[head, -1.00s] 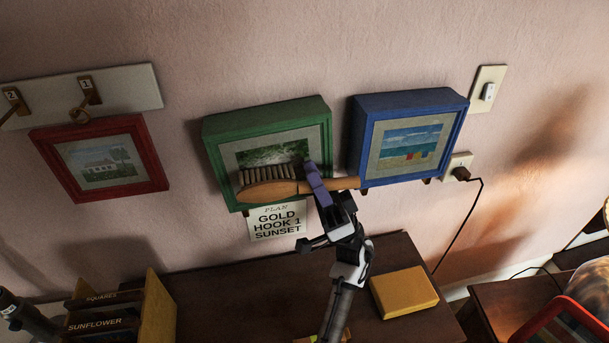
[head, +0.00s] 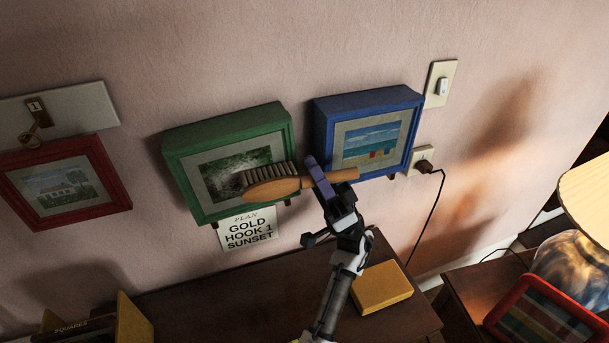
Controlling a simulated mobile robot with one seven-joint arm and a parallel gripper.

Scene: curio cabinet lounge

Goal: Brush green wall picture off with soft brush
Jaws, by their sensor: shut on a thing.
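The green wall picture (head: 181,148) hangs on the wall left of centre, a deep green frame around a dark leafy image with pale matting. My gripper (head: 315,172) is shut on the wooden handle of the soft brush (head: 272,189). The brush lies roughly level, its head to the left and its bristles pointing up and toward the wall. The brush head overlaps the lower right of the green picture in the view. I cannot tell whether the bristles touch it.
A blue-framed beach picture (head: 319,123) hangs close on the right. A red-framed house picture (head: 120,180) hangs left, under a hook board (head: 87,110). A "PLAN" note (head: 249,230) is below the green picture. A yellow box (head: 381,287) lies on the cabinet; a lamp (head: 590,200) stands right.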

